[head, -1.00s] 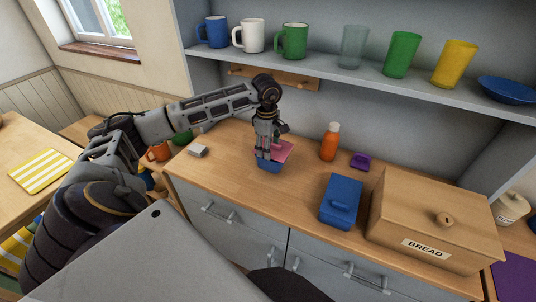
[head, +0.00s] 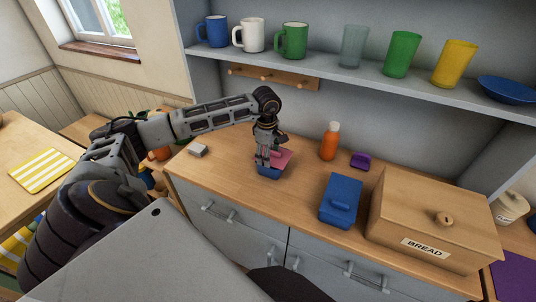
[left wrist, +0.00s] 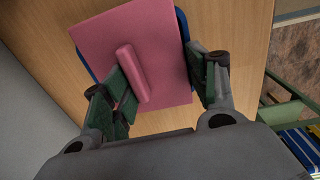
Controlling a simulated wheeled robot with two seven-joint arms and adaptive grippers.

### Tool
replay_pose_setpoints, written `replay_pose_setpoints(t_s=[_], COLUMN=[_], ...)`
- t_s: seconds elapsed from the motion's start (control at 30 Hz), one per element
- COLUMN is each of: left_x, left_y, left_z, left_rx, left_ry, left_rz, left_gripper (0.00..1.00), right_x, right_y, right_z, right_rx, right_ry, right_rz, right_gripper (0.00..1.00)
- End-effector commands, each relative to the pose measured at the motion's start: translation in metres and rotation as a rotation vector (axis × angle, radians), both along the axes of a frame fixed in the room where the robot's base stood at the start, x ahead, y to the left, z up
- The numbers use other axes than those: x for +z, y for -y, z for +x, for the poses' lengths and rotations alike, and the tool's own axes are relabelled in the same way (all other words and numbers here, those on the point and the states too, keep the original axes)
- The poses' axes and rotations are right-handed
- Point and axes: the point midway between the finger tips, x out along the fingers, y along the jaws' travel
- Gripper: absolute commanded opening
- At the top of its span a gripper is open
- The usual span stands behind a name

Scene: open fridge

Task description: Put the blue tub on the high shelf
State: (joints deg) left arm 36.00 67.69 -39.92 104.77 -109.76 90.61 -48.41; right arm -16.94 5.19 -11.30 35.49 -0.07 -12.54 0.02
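A blue tub (head: 268,173) with a pink lid (head: 283,157) is at the worktop under my left gripper (head: 264,160). In the left wrist view the pink lid (left wrist: 165,50) sits askew over the blue tub (left wrist: 183,27). My left gripper's fingers are apart, one beside the lid's handle (left wrist: 130,70), the other over the right edge. Whether they pinch the tub is hidden. Another blue tub (head: 341,200), with a blue lid, stands apart on the worktop to the right. The high shelf (head: 335,80) runs along the wall above. My right gripper is not in view.
Mugs, tumblers (head: 402,54) and a blue bowl (head: 507,90) line the shelf, with small gaps. An orange bottle (head: 329,143), a purple item (head: 360,160) and a bread box (head: 430,220) occupy the worktop (head: 225,165). A peg rail (head: 275,77) hangs below the shelf.

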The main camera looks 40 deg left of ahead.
Motion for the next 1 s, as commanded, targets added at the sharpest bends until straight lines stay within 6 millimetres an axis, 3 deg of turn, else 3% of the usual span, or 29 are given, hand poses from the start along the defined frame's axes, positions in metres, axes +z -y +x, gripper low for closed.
replay_pose_setpoints(t_s=[0.1,0.63,1.0], left_x=[0.000,0.004,0.048], left_y=[0.000,0.000,0.000], left_z=[0.000,0.000,-0.001], left_rx=[0.000,0.000,0.000], left_ry=[0.000,0.000,0.003], left_rz=[0.000,0.000,0.000], left_gripper=[0.75,0.75,0.75], right_x=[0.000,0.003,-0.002], right_y=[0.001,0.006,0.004], right_z=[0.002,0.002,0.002], right_rx=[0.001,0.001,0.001], right_ry=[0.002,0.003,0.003], right_rz=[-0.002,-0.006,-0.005], right_gripper=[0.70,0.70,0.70])
